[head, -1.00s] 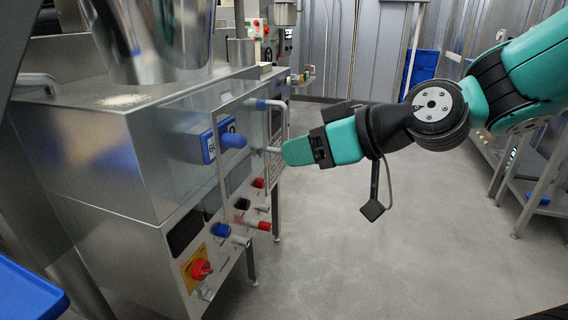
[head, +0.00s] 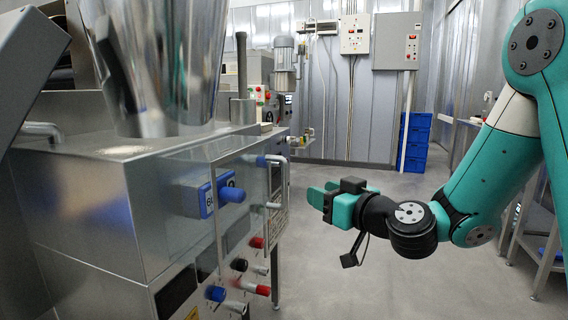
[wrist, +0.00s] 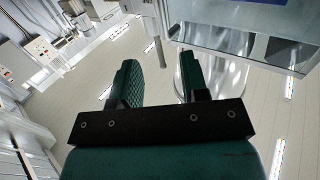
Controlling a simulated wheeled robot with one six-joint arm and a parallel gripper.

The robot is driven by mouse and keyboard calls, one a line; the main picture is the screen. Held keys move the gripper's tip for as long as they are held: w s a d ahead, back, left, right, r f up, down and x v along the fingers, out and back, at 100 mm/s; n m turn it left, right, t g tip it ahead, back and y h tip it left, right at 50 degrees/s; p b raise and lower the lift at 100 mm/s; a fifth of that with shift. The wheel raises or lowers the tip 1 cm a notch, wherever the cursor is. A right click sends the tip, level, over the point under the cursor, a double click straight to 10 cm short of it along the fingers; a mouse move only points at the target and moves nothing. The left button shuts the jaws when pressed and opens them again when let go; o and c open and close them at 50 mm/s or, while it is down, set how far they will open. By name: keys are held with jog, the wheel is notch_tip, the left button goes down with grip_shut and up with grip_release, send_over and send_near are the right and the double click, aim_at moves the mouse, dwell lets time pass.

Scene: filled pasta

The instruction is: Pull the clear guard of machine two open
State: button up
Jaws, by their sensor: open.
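The metal machine (head: 75,205) stands at the left of the head view, with a clear guard (head: 232,232) over its front face. A grey bar handle (head: 281,178) with a blue end is on the guard's far side. I cannot read whether this is machine two. The guard appears closed over the front. My gripper (head: 318,193) is open and empty, just right of the handle and apart from it in the picture.
A shiny hopper (head: 170,65) stands on top. Blue crates (head: 414,143) are stacked at the back wall. The floor (head: 345,270) right of the machine is clear.

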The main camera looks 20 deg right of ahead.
aim_at(286, 178)
jog(key=p+x, duration=1.1)
jog(key=shift+w+a+r, duration=0.15)
jog(key=shift+w, duration=0.2)
jog(key=shift+w+a+f+p, duration=0.15)
jog(key=shift+w+p, duration=0.15)
jog(key=shift+p, duration=0.15)
jog(key=shift+w+a+f+p, duration=0.1)
jog(key=shift+w+f+p, duration=0.05)
jog(key=shift+w+p, duration=0.25)
jog(key=shift+c, duration=0.5)
grip_shut()
